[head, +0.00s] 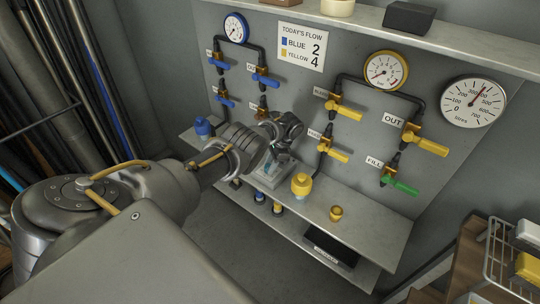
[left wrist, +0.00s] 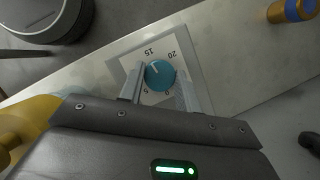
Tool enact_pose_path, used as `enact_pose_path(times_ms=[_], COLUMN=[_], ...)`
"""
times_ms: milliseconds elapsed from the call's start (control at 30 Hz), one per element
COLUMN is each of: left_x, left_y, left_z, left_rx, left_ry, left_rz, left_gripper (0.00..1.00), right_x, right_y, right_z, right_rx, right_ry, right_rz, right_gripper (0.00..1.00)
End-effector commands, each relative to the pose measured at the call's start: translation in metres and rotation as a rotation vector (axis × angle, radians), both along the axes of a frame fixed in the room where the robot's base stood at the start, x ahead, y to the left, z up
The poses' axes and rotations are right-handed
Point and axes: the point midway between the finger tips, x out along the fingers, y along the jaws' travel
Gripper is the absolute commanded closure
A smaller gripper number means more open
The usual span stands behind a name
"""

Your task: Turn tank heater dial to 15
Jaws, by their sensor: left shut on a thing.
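The tank heater dial is a round teal knob (left wrist: 159,75) on a pale plate (left wrist: 127,57) in the left wrist view. A short white mark on the knob points up and left, close to the 15. My left gripper (left wrist: 158,88) is shut on the knob, one finger on each side. In the head view my left gripper (head: 276,160) reaches down to the shelf and hides most of the dial; part of the pale plate (head: 268,178) shows. My right gripper is not in view.
The dial sits on a grey shelf (head: 365,222) below a wall panel with gauges, yellow and blue valve handles and a green one (head: 400,185). A yellow fitting (head: 301,185) and a smaller one (head: 337,213) stand right of my gripper. A blue fitting (head: 203,127) stands left.

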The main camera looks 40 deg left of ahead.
Motion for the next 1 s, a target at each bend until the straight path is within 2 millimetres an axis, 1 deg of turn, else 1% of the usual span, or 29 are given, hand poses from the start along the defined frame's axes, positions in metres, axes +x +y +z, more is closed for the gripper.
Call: enact_pose_path(times_ms=[33,333,867,900,1000], left_x=[-0.0004,-0.0003,0.0,0.0,0.0], left_y=[-0.0002,-0.0007,-0.0012,-0.0012,-0.0012], left_z=[0.0025,0.0009,-0.0002,-0.0002,-0.0002], left_rx=[0.0,0.001,0.0,0.0,0.0], left_ry=[0.0,0.0,-0.002,-0.002,-0.002], left_rz=[-0.027,-0.137,-0.16,-0.16,-0.159], left_gripper=[0.89,0.89,0.89,0.65,0.52], right_x=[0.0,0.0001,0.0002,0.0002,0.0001], right_y=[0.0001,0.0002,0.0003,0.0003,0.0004], right_z=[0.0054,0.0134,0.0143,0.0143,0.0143], right_rx=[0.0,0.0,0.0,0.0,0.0], right_ry=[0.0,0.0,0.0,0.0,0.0], right_rz=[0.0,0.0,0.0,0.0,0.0], right_gripper=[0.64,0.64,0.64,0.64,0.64])
